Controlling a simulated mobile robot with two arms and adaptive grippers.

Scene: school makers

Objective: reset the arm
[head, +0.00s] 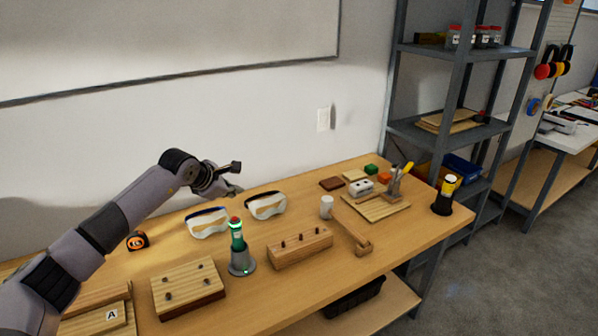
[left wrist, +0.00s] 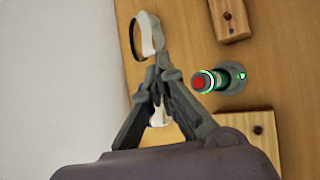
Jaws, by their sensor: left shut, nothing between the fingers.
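My left arm reaches in from the left in the head view. Its gripper (head: 234,179) is held above the back of the wooden table (head: 310,285), over the safety goggles. In the left wrist view the fingers of the left gripper (left wrist: 160,70) come together at the tips, with nothing held between them. The gripper is apart from the things on the table. My right gripper is not in either view.
Two safety goggles, one left (head: 207,222) and one right (head: 266,205), lie below the gripper. A green device with a red top (head: 237,238) stands in a grey base. Wooden blocks (head: 300,248), a tape measure (head: 137,240) and a mallet (head: 352,232) lie around. A shelf (head: 455,135) stands behind right.

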